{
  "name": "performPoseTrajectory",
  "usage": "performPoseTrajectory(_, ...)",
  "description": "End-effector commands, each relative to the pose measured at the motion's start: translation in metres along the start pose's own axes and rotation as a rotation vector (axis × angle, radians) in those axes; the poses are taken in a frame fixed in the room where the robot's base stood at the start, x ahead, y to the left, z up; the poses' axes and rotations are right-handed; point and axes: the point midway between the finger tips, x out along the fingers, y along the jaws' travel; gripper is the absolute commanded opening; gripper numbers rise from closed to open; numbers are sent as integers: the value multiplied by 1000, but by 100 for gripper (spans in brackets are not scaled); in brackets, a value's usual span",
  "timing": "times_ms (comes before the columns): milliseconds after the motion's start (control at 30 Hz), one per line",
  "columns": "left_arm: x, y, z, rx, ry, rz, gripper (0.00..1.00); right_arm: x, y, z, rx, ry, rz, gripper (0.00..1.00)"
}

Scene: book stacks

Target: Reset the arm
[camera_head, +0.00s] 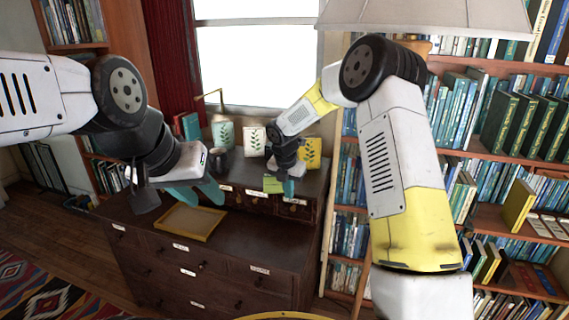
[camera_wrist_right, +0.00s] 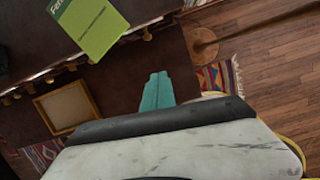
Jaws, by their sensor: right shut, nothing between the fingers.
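My right arm reaches to the dresser in the head view, and its gripper (camera_head: 289,188) is shut with its teal fingertips together. The right wrist view shows the same closed fingertips (camera_wrist_right: 157,80) with nothing between them. A green book (camera_head: 272,184) lies beside the right gripper on the dresser's raised shelf. It also shows in the right wrist view (camera_wrist_right: 88,27), apart from the fingers. My left gripper (camera_head: 196,194) hangs above the dresser, left of the right one. Its teal fingers look spread, with nothing seen held.
A dark wooden dresser (camera_head: 235,252) with labelled drawers stands below both grippers. A yellow-rimmed tray (camera_head: 214,221) lies on its lower top. Canisters (camera_head: 253,140) stand behind the right gripper. A full bookcase (camera_head: 490,150) is at the right.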

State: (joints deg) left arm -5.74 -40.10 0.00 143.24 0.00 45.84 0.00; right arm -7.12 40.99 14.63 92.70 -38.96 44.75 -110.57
Motion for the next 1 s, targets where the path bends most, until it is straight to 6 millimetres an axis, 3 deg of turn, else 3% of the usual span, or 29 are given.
performPoseTrajectory(33, 0, 0, 0, 0, 0, 0, 36, -23, -10, 4, 84, -14, 8, 0)
performPoseTrajectory(233, 0, 0, 0, 0, 0, 0, 36, -114, -65, -4, 578, -36, 50, 0)
performPoseTrajectory(500, 0, 0, 0, 0, 0, 0, 36, -211, -145, -50, 1296, -3, 148, 0)
performPoseTrajectory(733, 0, 0, 0, 0, 0, 0, 36, -263, -204, -112, 1909, 116, 253, 0)
performPoseTrajectory(1000, 0, 0, 0, 0, 0, 0, 36, -284, -244, -179, 2476, 348, 334, 0)
